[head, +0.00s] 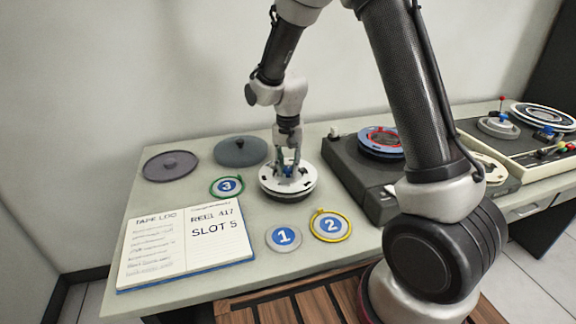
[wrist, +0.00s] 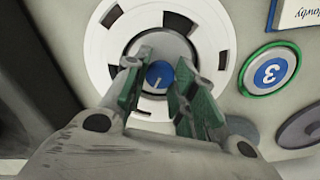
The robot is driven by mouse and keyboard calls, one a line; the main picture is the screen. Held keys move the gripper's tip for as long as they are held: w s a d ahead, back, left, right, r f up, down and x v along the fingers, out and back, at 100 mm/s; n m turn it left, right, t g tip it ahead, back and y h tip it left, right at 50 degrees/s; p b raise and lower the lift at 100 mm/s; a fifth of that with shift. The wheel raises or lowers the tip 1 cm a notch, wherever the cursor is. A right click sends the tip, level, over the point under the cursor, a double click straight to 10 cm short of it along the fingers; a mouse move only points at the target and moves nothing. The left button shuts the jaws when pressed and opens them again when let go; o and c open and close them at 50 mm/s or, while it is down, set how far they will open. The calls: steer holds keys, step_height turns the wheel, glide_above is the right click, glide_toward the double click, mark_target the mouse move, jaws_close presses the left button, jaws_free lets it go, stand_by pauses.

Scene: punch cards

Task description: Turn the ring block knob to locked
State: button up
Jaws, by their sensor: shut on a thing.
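A white slotted reel (head: 289,190) lies flat on the pale table, with a darker ring showing beneath its edge. A round blue knob (wrist: 159,75) with a white mark line sits at its grey hub. It is partly hidden by my fingers in the head view (head: 287,172). My gripper (wrist: 158,85) points down over the hub, its green-padded fingers on either side of the knob and shut on it. It also shows in the head view (head: 287,164). I cannot read a locked or unlocked label near the knob.
Numbered discs 1 (head: 284,238), 2 (head: 330,225) and 3 (head: 227,186) lie around the reel. An open log book (head: 160,249) is front left. Dark round lids (head: 170,165) are behind. A dark player unit (head: 346,168) stands close on the right.

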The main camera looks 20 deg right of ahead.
mark_target(288, 168)
stand_by(0.4)
steer(key=o, duration=1)
steer(key=shift+o, duration=0.2)
steer(key=shift+r, duration=0.1)
step_height(288, 168, up, 12)
